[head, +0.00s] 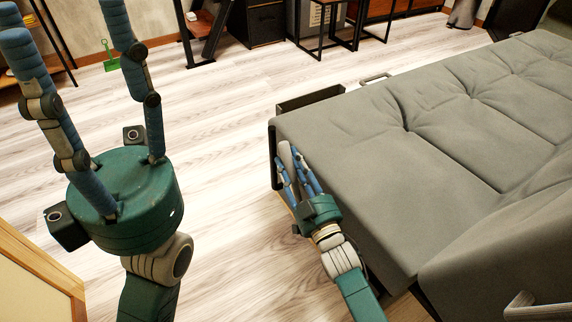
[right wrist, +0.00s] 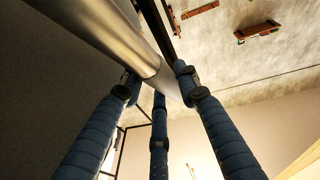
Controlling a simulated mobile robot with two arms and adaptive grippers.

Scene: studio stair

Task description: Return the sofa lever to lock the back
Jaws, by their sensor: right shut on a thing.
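The grey sofa (head: 400,140) fills the right side of the head view, its tufted surface lying broad and nearly flat. The sofa lever (head: 286,157) is a pale metal bar at the sofa's near left side. My right gripper (head: 294,170) is shut on the lever, with its blue fingers around it. In the right wrist view the lever (right wrist: 105,32) runs down from the upper left to between the fingers (right wrist: 160,90). The fingers hide part of its end. My left gripper (head: 65,30) is open and empty at the left, fingers pointing up.
A black bar (head: 272,157) stands at the sofa's corner beside the lever. Wooden floor (head: 225,130) is clear between my left gripper and the sofa. A wooden edge (head: 40,262) is at lower left. Dark furniture (head: 262,22) and a green shovel (head: 109,56) are at the back.

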